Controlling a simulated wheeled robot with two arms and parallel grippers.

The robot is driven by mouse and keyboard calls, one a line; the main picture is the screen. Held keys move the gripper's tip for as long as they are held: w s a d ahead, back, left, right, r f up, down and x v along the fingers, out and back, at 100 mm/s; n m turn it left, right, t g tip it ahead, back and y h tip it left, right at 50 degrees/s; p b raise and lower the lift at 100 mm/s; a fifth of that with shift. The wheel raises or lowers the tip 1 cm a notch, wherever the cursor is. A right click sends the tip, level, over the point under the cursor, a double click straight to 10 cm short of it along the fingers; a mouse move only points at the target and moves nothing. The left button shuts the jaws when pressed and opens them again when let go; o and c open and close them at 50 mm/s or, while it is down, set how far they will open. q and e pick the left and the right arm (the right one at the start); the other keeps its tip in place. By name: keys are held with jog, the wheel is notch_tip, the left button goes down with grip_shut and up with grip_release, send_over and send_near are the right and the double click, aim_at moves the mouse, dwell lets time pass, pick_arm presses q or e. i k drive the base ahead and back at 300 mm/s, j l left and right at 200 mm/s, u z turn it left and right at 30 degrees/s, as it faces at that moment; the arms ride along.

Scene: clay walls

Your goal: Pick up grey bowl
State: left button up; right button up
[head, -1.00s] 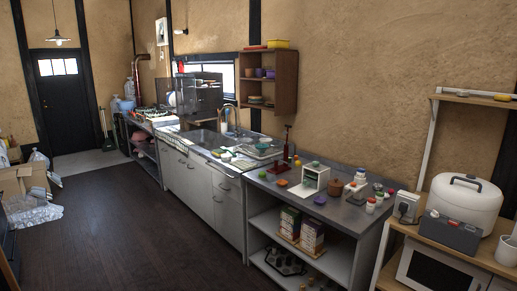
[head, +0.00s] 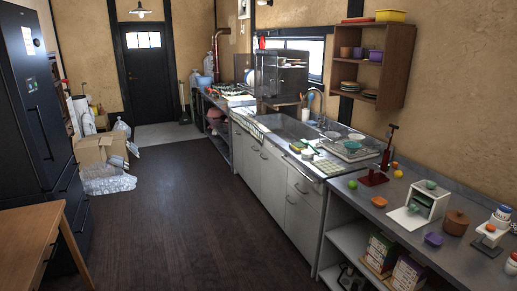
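Several small bowls stand at the dish rack right of the sink. A pale, greyish bowl (head: 332,135) sits toward the rack's back left, and another pale bowl (head: 357,137) is at its back right. A teal bowl (head: 352,145) is in front of them. They are too small here to tell for certain which one is the grey bowl. Neither of my grippers is in view.
The sink counter (head: 285,150) runs along the right wall, with a cluttered grey worktop (head: 395,222) nearer me. A dark fridge (head: 35,120) and wooden table (head: 30,235) stand left. A cardboard box (head: 92,150) lies beyond. The dark floor (head: 170,215) between is clear.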

aim_at(333, 135)
jog(key=i+j+u, duration=0.15)
jog(key=i+u, duration=0.15)
jog(key=i, duration=0.35)
jog(key=i+u, duration=0.3)
jog(key=i, duration=0.35)
